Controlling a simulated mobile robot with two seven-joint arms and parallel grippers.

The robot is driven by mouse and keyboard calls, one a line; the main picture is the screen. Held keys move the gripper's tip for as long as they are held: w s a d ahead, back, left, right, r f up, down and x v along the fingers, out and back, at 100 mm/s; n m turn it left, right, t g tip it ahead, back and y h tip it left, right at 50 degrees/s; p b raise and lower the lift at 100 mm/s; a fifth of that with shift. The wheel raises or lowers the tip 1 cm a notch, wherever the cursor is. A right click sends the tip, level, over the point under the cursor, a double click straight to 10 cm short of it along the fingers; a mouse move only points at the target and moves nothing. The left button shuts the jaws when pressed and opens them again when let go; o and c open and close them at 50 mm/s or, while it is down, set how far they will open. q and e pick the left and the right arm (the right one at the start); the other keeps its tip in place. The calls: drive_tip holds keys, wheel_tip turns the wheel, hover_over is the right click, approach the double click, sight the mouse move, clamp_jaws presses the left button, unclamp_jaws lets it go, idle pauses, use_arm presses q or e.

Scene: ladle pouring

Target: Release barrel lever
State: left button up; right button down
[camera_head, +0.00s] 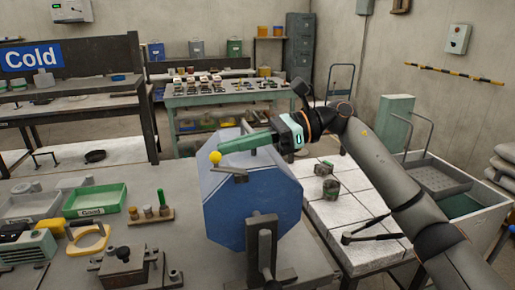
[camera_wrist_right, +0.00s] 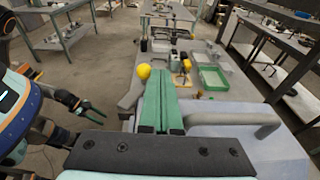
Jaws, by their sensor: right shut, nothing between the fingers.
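The blue eight-sided barrel (camera_head: 238,212) stands on a dark metal stand on the bench. It also shows in the wrist view (camera_wrist_right: 275,150). A lever (camera_head: 232,172) with a yellow ball knob (camera_head: 215,157) is at the barrel's upper left face. My right gripper (camera_head: 222,146) is shut and empty, its green fingers lying just above the barrel's top. In the wrist view, the yellow knob (camera_wrist_right: 144,71) is just left of the fingertips (camera_wrist_right: 162,72); I cannot tell whether they touch. My left gripper (camera_wrist_right: 98,112) shows only in the wrist view, with its fingers apart and empty.
A white-topped table (camera_head: 345,215) with small blocks stands at right.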

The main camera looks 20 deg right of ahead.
drive_tip(key=shift+w+a, duration=0.1)
drive_tip(key=shift+a, duration=0.2)
drive_tip(key=shift+a+n+g, duration=0.25)
drive_tip(key=shift+n+g, duration=0.55)
drive_tip(key=shift+g, duration=0.2)
drive_tip(key=shift+a, duration=0.15)
drive_tip(key=v, duration=1.1)
drive_tip(key=shift+d, duration=0.8)
drive_tip(key=shift+s, duration=0.25)
